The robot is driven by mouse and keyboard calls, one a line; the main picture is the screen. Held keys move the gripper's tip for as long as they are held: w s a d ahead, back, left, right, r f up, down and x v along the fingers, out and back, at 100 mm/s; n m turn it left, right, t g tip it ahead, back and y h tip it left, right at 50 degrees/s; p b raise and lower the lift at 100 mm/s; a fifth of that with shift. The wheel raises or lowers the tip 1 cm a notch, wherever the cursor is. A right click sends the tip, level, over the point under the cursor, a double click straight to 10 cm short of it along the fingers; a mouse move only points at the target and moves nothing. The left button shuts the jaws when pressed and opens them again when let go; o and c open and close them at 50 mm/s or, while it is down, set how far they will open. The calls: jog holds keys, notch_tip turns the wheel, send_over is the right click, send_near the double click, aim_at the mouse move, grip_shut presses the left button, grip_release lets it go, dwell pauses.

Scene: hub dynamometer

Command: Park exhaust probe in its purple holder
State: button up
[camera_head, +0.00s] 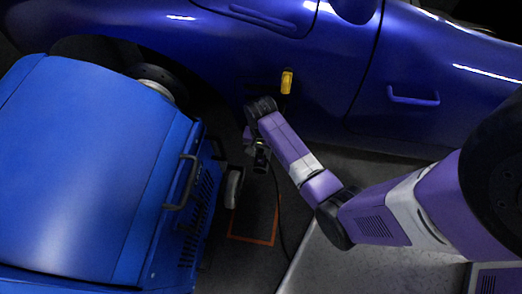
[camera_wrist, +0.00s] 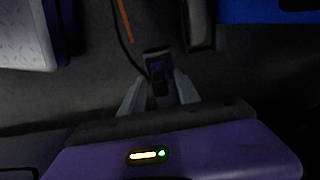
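My gripper (camera_wrist: 160,88) is at the end of my arm, between the blue cart and the blue car; it also shows in the head view (camera_head: 260,160). In the wrist view its two fingers stand against both sides of a small dark block with a purplish face (camera_wrist: 157,69). A thin black cable runs to this block. It looks like the exhaust probe, but the dim light hides its shape. I cannot make out a separate purple holder in either view.
A blue cart (camera_head: 85,170) with a handle and wheel stands at left. The blue car (camera_head: 330,60) fills the back, with a yellow piece (camera_head: 287,82) at its side. An orange outline (camera_head: 252,242) marks the floor. A pale surface (camera_head: 345,265) lies lower right.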

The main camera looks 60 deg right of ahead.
grip_shut()
jog(key=shift+r+p, duration=0.75)
jog(key=shift+p, duration=0.3)
dwell(0.6)
jog(key=shift+r+p, duration=2.05)
jog(key=shift+p, duration=0.4)
